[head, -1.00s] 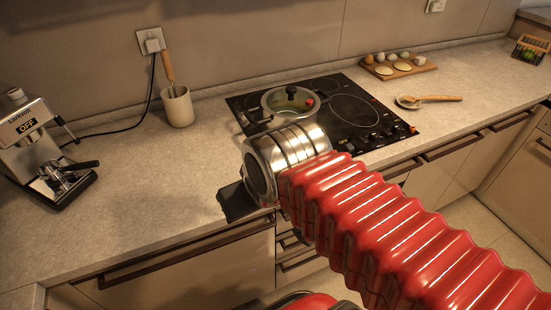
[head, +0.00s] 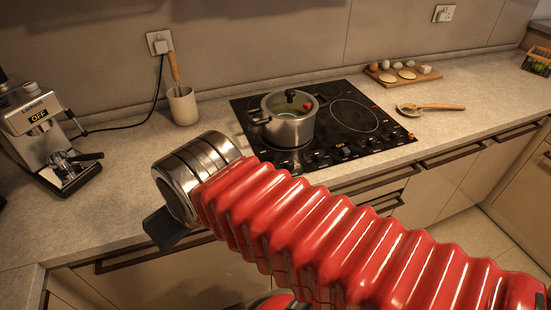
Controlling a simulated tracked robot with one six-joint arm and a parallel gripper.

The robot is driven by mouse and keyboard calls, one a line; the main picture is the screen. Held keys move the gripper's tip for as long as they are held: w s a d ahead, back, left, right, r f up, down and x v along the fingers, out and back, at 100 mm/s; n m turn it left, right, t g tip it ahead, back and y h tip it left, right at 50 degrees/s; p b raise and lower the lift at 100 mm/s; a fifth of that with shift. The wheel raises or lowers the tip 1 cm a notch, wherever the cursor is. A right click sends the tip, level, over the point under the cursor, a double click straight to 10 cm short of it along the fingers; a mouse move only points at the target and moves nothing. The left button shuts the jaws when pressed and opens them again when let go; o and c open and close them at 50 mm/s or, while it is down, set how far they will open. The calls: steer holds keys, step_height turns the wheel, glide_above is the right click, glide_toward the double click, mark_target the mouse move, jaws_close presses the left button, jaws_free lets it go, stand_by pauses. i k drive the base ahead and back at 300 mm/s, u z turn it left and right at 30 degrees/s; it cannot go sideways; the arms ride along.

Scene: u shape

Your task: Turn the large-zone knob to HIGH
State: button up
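The black cooktop (head: 357,113) is set into the counter at the middle of the head view. Its small knobs (head: 345,152) run along the front edge and right side; I cannot read their labels or settings. A steel pot (head: 290,128) with a glass lid stands on the left part of the cooktop. My gripper (head: 165,230) is only partly seen as a dark piece at the end of my arm, left of the cooktop and near the counter's front edge. Its fingertips cannot be made out, so its opening is hidden.
A coffee machine (head: 45,140) reading OFF stands at the left. A utensil crock (head: 183,105) is at the back. An egg board (head: 403,74) and a wooden spoon on a rest (head: 432,107) lie right of the cooktop.

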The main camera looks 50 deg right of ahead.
mark_target(288, 164)
steer(key=u, duration=0.15)
steer(key=k, duration=1.15)
steer(key=z, duration=1)
steer(key=i, duration=1)
steer(key=z, duration=0.1)
